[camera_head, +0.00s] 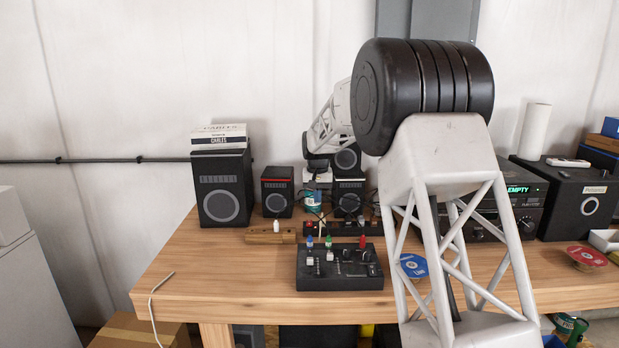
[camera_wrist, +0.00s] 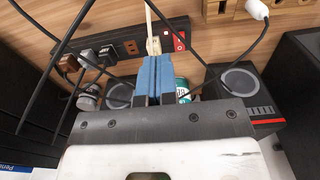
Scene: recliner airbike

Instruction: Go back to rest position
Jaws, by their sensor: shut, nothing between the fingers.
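My gripper (camera_wrist: 154,60) shows in the wrist view with its blue fingers shut together and nothing held between them. In the head view my gripper (camera_head: 318,177) is small and partly hidden at the back of the workbench (camera_head: 190,265), above the area between two small speakers. A black power strip (camera_wrist: 120,50) with several plugs and a red switch (camera_wrist: 180,41) lies beyond the fingertips in the wrist view. A pale plug with a white cable (camera_wrist: 153,45) appears right by the fingertips; I cannot tell whether they touch.
A black mixer (camera_head: 340,270) stands in front of the power strip. A large speaker (camera_head: 222,188) stands left, small speakers (camera_head: 277,190) at the back. A wooden block (camera_head: 262,237) holds a white plug. Loose black cables (camera_wrist: 210,62) cross near my gripper. The bench's left front is mostly clear.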

